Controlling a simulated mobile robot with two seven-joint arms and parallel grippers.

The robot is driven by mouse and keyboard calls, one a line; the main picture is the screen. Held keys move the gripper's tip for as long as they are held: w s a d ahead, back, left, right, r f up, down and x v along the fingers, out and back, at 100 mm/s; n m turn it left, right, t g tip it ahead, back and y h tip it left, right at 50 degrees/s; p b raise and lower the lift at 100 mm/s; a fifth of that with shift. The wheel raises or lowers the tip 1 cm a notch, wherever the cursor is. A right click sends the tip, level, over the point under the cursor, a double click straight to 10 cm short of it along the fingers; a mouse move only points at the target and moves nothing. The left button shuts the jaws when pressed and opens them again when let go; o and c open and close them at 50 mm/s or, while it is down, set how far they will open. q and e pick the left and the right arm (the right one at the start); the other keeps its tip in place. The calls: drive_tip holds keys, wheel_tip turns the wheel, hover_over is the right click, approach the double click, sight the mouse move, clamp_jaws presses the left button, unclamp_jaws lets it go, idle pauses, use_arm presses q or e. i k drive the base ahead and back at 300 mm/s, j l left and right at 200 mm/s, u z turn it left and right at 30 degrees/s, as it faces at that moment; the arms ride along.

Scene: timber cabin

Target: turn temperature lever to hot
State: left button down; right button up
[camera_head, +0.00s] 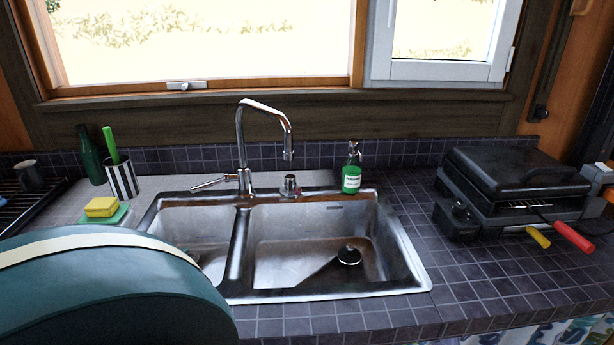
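A chrome faucet (241,150) stands behind the double sink, its spout arched to the right over the larger basin. A thin chrome lever (209,183) sticks out to the left from the faucet's base, nearly level. A short chrome knob (290,184) stands on the sink's rear rim, right of the faucet. No hot or cold marking is readable on the lever or the knob. A large teal rounded part with a cream stripe, which seems to be my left arm, fills the lower left. Neither gripper shows, and nothing is seen touching the lever.
The sink (331,243) holds a dark round item in its right basin. A green soap bottle (351,171), a striped cup (122,179), a green bottle (90,155) and a yellow sponge (101,207) stand around it. A black grill (515,180) is at right. Tiled counter between is clear.

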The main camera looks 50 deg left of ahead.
sight(290, 179)
drive_tip(key=u, duration=2.3)
drive_tip(key=l, duration=0.1)
